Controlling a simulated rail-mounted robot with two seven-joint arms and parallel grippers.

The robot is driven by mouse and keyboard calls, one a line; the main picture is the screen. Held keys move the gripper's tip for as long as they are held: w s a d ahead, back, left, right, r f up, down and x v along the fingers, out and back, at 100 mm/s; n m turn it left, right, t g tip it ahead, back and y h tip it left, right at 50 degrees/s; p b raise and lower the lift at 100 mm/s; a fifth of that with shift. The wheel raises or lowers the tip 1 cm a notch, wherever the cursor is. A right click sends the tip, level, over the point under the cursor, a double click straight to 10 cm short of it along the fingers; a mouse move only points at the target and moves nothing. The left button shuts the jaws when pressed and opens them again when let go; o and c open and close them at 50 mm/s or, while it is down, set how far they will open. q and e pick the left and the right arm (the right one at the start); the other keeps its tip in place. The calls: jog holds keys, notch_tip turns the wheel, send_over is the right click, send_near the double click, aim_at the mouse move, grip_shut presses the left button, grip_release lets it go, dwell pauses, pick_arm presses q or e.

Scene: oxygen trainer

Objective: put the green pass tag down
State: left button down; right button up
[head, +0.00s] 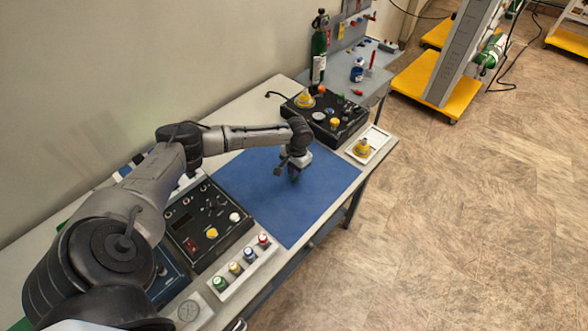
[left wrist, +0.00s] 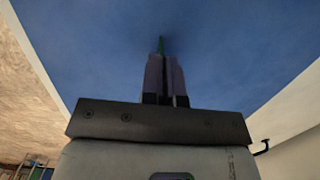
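My left gripper (head: 291,171) points down over the blue mat (head: 320,200). Its fingers are close together with the green pass tag (head: 295,178) between their tips. In the left wrist view a thin green edge of the tag (left wrist: 161,44) shows beyond the fingertips (left wrist: 164,65), against the blue mat. Most of the tag is hidden by the fingers. A dark shadow lies on the mat by the tip; I cannot tell whether the tag touches the mat. My right gripper is not in view.
A black panel with knobs (head: 325,117) stands behind the mat. A white tray (head: 380,139) with a yellow-based fitting (head: 362,147) is at the back right. Another black panel (head: 205,220) and a strip of coloured knobs (head: 226,288) are in front. The mat around the gripper is clear.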

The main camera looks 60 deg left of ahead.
pick_arm(q)
jog(key=c, duration=1.4)
grip_release()
jog(key=shift+o, duration=0.2)
notch_tip(320, 180, up, 12)
jog(key=w+p, duration=0.1)
jog(key=shift+w+a+r, duration=0.15)
jog(key=shift+w+a, duration=0.05)
